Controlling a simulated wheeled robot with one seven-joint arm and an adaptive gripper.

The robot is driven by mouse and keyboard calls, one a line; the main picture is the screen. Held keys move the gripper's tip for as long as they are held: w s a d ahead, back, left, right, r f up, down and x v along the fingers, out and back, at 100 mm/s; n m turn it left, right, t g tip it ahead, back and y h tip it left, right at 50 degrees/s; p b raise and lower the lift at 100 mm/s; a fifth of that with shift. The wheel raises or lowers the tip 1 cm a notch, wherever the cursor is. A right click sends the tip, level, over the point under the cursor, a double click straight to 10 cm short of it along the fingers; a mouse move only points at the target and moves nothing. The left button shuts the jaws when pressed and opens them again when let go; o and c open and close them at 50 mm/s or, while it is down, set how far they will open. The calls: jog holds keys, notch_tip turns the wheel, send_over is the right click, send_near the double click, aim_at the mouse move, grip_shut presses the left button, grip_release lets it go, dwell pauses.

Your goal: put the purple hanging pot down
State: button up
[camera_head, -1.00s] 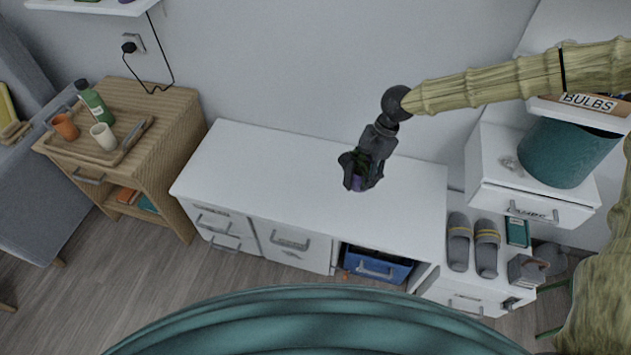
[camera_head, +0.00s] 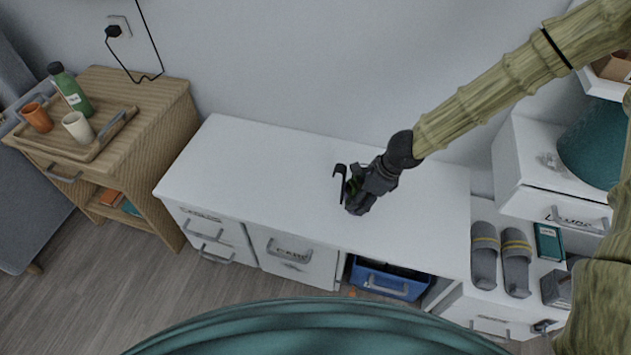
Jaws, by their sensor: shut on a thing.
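The pot's purple body is almost fully hidden. A thin black hook, seemingly the pot's hanger, stands out at the upper left of the fingers. I cannot tell whether the pot touches the desk top or is held just above it.
The desk top is clear around my gripper. A wooden side table (camera_head: 165,100) with a tray, cups and a green bottle stands at the left. Grey slippers (camera_head: 485,255), a small book (camera_head: 549,243) and a white drawer unit (camera_head: 530,190) are at the right. A blue bin (camera_head: 385,282) sits below.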

jog(key=shift+w+f, duration=0.1)
jog(key=shift+f, duration=0.2)
send_near(306, 190)
jog(key=shift+a+f+b, duration=0.25)
jog(key=shift+a+b, duration=0.1)
jog(key=shift+a, duration=0.2)
jog(key=b+x, duration=0.1)
jog(key=x, duration=0.2)
jog(key=shift+d, duration=0.2)
jog(key=shift+f, duration=0.3)
jog(key=shift+f, duration=0.1)
jog(key=o, duration=1.3)
jog(key=p+v, duration=0.2)
jog(key=v, duration=1)
jog(key=shift+p, duration=0.3)
